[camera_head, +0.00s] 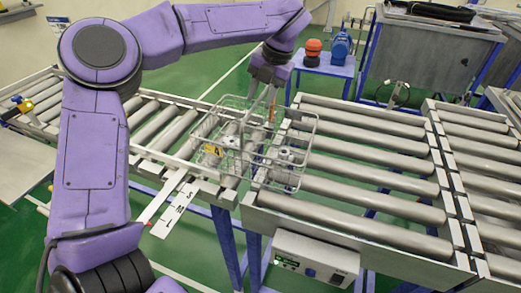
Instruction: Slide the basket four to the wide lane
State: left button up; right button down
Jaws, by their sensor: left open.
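A wire basket (290,176) with a yellow tag marked 4 (213,150) stands across the joint between the narrow roller lane (160,124) on the left and the wide roller lane (385,182) on the right. Metal parts (285,157) lie inside it. My left gripper (257,115) reaches down from above at the basket, its fingers open, beside or over the wire side. Whether the fingers touch the wire cannot be told. My right gripper is not in view.
A control box (312,262) hangs under the front of the wide lane. An orange and a blue object (341,47) stand on a small blue table behind. A white marked strip (174,204) sticks out at the front. The wide lane's rollers are bare right of the basket.

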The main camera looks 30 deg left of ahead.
pick_arm(q)
jog(key=shift+w+f, duration=0.1)
jog(key=shift+w, duration=0.2)
grip_shut()
jog(key=w+d+p, duration=0.1)
jog(key=d, duration=0.7)
jog(key=shift+w, duration=0.35)
jog(key=shift+p, duration=0.3)
jog(key=shift+w+d+p, duration=0.25)
jog(key=shift+d+p, duration=0.15)
jog(key=shift+d, duration=0.65)
jog(key=shift+w+d+p, duration=0.25)
jog(key=shift+d+p, duration=0.15)
jog(key=shift+d, duration=0.6)
jog(key=shift+w+d+p, duration=0.25)
jog(key=shift+d+p, duration=0.15)
jog(key=shift+d, duration=0.65)
jog(key=shift+w+d, duration=0.15)
jog(key=shift+d, duration=0.6)
jog(key=shift+p, duration=0.3)
